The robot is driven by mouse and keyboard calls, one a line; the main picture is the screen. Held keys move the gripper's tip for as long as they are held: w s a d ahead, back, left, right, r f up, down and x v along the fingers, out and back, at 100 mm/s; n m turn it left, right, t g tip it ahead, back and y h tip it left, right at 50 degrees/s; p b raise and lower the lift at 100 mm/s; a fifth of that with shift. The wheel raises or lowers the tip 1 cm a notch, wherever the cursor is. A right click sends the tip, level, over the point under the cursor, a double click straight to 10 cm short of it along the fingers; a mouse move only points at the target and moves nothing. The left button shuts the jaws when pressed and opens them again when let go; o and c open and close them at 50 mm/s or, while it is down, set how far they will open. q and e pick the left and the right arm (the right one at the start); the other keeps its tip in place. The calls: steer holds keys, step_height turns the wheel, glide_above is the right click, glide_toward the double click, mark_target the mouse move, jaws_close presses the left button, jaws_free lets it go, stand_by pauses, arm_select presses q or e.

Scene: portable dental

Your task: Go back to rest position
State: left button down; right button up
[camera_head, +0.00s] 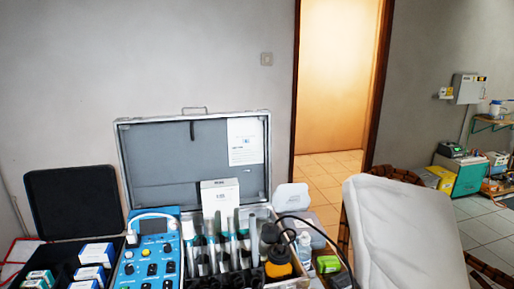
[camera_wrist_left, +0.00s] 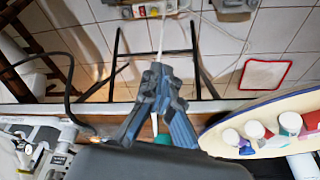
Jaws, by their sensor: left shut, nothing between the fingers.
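My left gripper (camera_wrist_left: 157,72) shows in the left wrist view. Its fingers are together with nothing between them, above a tiled floor (camera_wrist_left: 270,30). It is apart from the things around it. Neither gripper shows in the head view, and my right gripper is in no view. In the head view an open metal case (camera_head: 195,160) stands in front, holding upright bottles and tools.
A blue control unit (camera_head: 150,250) and an open black case (camera_head: 75,200) stand left of the metal case. A pale padded chair (camera_head: 405,235) is at the right, with a doorway (camera_head: 335,80) behind. In the wrist view, a round-edged tray (camera_wrist_left: 225,125) carries several small jars.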

arm_select(q)
step_height(320, 180, down, 12)
steer(key=s, duration=0.2)
steer(key=s+a+f+g, duration=0.2)
steer(key=s+a+f, duration=0.1)
steer(key=s+f, duration=1.5)
steer(key=shift+a+f, duration=0.15)
steer(key=shift+f, duration=0.45)
